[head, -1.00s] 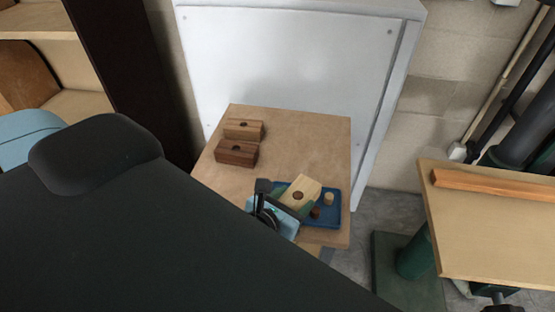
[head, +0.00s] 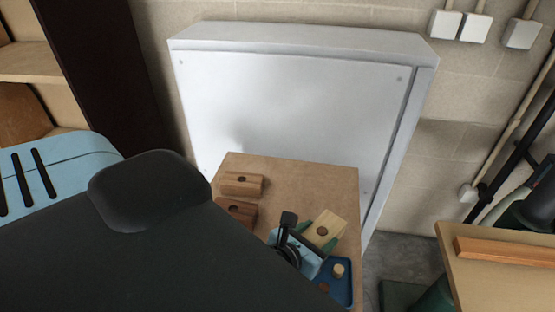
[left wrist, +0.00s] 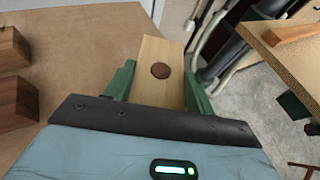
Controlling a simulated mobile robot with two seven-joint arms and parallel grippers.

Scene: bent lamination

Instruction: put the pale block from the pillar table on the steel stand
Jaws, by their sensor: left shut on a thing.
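The pale block (head: 326,227), with a dark round spot on its face, is between the green fingers of my left gripper (head: 318,236). The left wrist view also shows the block (left wrist: 159,92), with a finger on each side and its far end sticking out past them. The gripper is shut on it. In the head view the block appears over the right part of the brown table (head: 300,176), behind the blue tray; its height is hard to tell. I cannot make out a steel stand. My right gripper is not in view.
Two darker wooden blocks, one lighter (head: 241,184) and one dark brown (head: 237,210), stand on the table's left. The blue tray (head: 347,290) holds a small pale peg (head: 339,270). A white cabinet (head: 290,95) stands behind. A workbench (head: 490,280) bearing an orange-brown bar is at right.

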